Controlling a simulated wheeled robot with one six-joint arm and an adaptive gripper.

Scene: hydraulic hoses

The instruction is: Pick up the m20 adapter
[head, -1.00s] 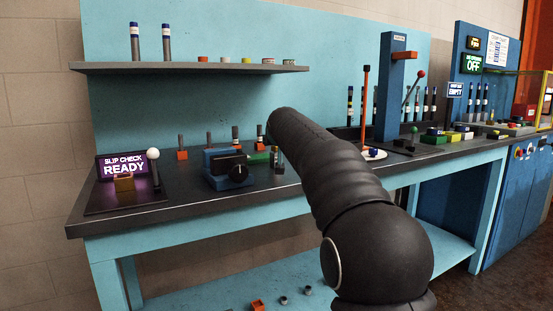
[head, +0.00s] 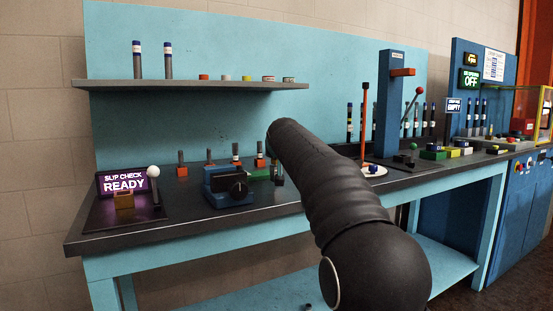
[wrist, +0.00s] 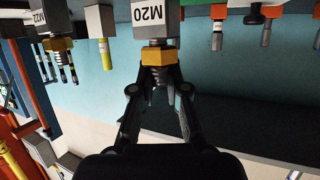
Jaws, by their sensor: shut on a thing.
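The m20 adapter (wrist: 158,57) shows in the wrist view as a brass hex fitting with a threaded end. It is in line with a grey block (wrist: 153,31) labelled M20, touching it. My gripper (wrist: 158,89) has its two dark fingers on either side of the adapter's threaded end, closed on it. Whether the adapter is clear of its seat cannot be told. In the head view my arm hides the gripper and the adapter.
The wrist view appears upside down, with an M22 block (wrist: 38,17) and other fittings nearby. In the head view, a blue device (head: 229,186) with a dial and a Slip Check display (head: 124,184) stand on the bench. A shelf (head: 190,85) hangs above.

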